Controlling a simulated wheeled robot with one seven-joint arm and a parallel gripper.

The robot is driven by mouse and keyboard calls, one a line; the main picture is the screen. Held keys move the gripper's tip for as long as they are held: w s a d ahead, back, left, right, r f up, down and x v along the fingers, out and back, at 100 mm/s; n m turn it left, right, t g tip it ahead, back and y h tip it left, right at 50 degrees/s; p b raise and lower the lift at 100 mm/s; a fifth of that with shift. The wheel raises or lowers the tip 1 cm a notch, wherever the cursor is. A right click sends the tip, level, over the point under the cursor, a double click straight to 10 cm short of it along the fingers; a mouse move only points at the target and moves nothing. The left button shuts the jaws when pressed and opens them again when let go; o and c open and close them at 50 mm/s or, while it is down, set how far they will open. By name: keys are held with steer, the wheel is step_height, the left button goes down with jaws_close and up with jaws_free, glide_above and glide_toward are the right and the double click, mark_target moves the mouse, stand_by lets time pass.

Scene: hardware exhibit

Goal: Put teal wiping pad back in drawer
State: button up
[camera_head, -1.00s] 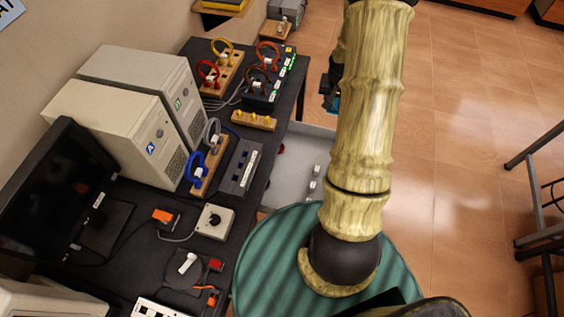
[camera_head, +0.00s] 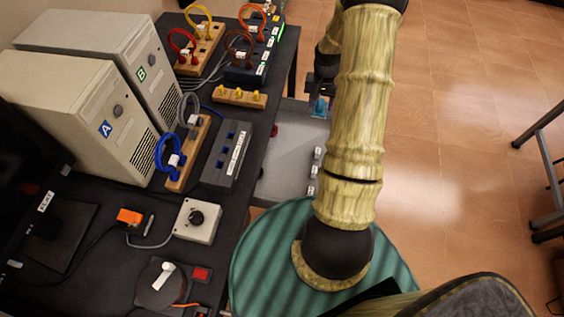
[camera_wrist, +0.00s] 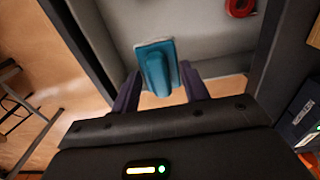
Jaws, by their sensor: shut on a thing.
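The teal wiping pad (camera_wrist: 157,68) is held between the two dark fingers of my gripper (camera_wrist: 160,74) in the wrist view. It also shows in the head view (camera_head: 319,107), near the far right edge of the open drawer. The grey drawer (camera_head: 284,172) stands open at the desk's right side. In the wrist view, the drawer (camera_wrist: 200,40) shows behind and beyond the pad. I cannot tell how high the pad is above the drawer. My arm hides part of the drawer's right side.
A red ring-shaped item (camera_wrist: 240,8) and several small white items (camera_head: 313,171) lie in the drawer. The black desk (camera_head: 120,195) on the left holds computer towers (camera_head: 85,120), cable boards and boxes. Open tiled floor (camera_head: 450,130) lies to the right.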

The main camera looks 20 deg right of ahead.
step_height(320, 180, down, 2)
steer(key=shift+f+b, duration=0.25)
steer(key=shift+b, duration=0.2)
steer(key=shift+r, duration=0.1)
glide_above(316, 132)
steer(key=shift+f+p, duration=0.3)
steer(key=shift+f, duration=2.85)
steer(key=shift+a, duration=0.1)
steer(key=shift+f, duration=1.85)
steer(key=shift+f, duration=0.1)
